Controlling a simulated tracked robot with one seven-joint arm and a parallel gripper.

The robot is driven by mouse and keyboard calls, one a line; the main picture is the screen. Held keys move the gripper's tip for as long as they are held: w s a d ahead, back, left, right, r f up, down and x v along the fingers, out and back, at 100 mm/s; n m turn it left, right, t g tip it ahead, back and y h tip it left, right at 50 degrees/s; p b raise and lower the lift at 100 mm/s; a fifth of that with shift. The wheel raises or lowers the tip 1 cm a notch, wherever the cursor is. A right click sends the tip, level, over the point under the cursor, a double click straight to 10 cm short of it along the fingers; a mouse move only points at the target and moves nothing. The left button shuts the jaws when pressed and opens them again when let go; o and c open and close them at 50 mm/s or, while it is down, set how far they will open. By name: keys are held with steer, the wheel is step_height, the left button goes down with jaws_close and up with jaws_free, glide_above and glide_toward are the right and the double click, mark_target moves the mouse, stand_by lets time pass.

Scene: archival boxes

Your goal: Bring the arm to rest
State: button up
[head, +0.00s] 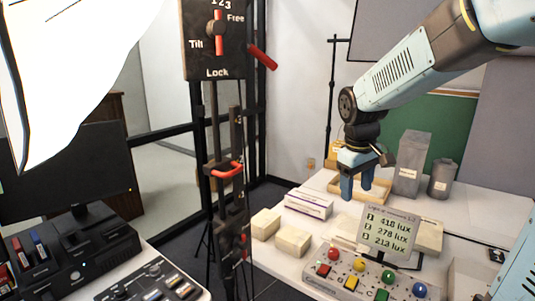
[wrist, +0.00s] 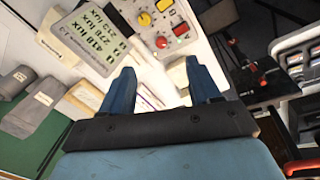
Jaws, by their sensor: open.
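My arm reaches in from the upper right in the head view, its gripper (head: 357,187) pointing down above the white table. The gripper is open and empty, with its blue fingers apart. In the wrist view the two fingers of my gripper (wrist: 163,82) stand apart with nothing held between them. In the head view the gripper hangs in front of a shallow wooden tray (head: 334,183), behind the lux display (head: 388,230). I cannot tell its exact height above the table.
Cream boxes (head: 293,241) and a white box (head: 308,204) lie left of the gripper. A button panel (head: 338,283) stands in front. Grey containers (head: 411,160) stand at the right. A dark post with a lever (head: 262,57) rises at left, near a monitor (head: 65,170).

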steer(key=s+r+m+t, duration=0.2)
steer(key=s+m, duration=0.1)
steer(key=s, duration=0.5)
steer(key=s+d+r+m+t+y, duration=0.1)
steer(key=s+r+m+t, duration=0.1)
steer(key=s, duration=0.7)
steer(key=shift+d+r+m, duration=0.25)
steer(key=shift+r+m, duration=0.15)
steer(key=shift+o, duration=0.2)
steer(key=n+g, duration=0.5)
steer(key=n, duration=0.7)
glide_above(334, 251)
step_height(334, 251, down, 21)
step_height(334, 251, down, 14)
steer(key=shift+r, duration=0.1)
